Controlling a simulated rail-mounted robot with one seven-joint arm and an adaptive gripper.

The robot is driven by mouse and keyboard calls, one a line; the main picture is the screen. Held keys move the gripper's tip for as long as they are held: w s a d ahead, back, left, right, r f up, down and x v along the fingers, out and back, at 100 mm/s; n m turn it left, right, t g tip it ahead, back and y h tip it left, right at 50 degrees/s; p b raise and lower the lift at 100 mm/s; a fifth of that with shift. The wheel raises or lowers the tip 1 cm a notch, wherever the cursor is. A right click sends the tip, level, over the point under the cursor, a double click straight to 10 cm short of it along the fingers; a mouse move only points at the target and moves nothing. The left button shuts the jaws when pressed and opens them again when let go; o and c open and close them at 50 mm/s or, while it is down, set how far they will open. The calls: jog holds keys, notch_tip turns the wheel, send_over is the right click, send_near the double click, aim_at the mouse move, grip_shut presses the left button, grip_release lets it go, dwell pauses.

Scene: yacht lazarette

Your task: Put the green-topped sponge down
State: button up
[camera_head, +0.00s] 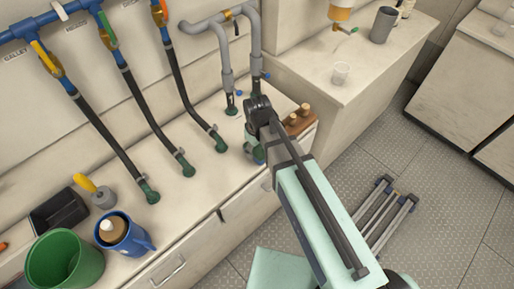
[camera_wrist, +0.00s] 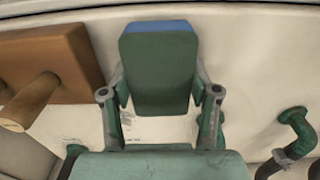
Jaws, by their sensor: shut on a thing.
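The green-topped sponge (camera_wrist: 158,70) is held between the two fingers of my gripper (camera_wrist: 160,95) in the wrist view. Its broad green face is towards the camera, and a blue band shows at its upper end. The fingers press on its left and right sides. In the head view my gripper (camera_head: 254,148) is over the right end of the long cream counter (camera_head: 195,205), largely hidden by my own arm. The sponge cannot be made out clearly there. I cannot tell whether it touches the counter.
A brown wooden block with pegs (camera_head: 299,119) stands close right of my gripper; it also shows in the wrist view (camera_wrist: 62,62). Hoses (camera_head: 187,105) and grey pipes (camera_head: 225,72) reach the counter on the left and behind. A green bucket (camera_head: 45,262) and blue jug (camera_head: 130,241) stand front left.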

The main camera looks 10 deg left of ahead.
aim_at(257, 148)
jog(key=shift+f, duration=0.3)
jog(key=o, duration=1)
jog(key=shift+r, duration=0.1)
jog(key=shift+r+b, duration=1.1)
jog(key=shift+r, duration=5.05)
